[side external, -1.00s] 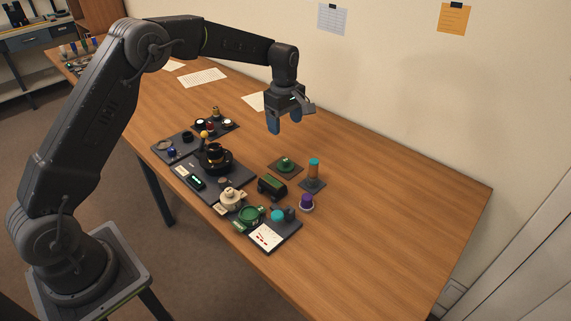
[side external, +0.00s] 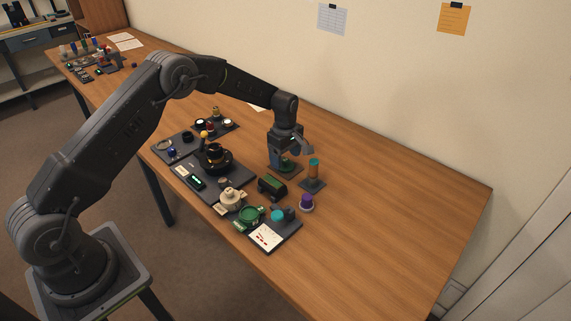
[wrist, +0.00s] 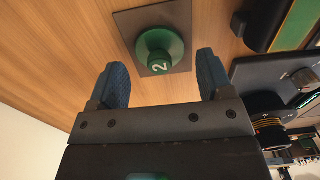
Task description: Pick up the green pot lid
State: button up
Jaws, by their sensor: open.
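The green pot lid (wrist: 172,40) is a round green disc with a knob marked "2". It lies on a small dark square mat (wrist: 125,20). In the side external view the lid (side external: 288,166) is partly hidden behind my gripper. My gripper (wrist: 161,66) is open and empty, with its blue fingers apart. In the wrist view the lid lies just ahead of the fingertips, lined up with the gap between them. I cannot tell the exact height of the fingertips above it.
An orange cylinder with a teal top (side external: 313,170) stands close right of the lid. A dark green-topped block (side external: 271,187) sits in front of it. A purple-topped item (side external: 306,202), a green round part (side external: 250,215) and a black assembly (side external: 214,157) are nearby. The table's right side is clear.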

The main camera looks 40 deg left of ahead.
notch_tip(320, 180, down, 2)
jog(key=shift+f, duration=0.1)
jog(key=c, duration=0.7)
jog(key=shift+c, duration=0.2)
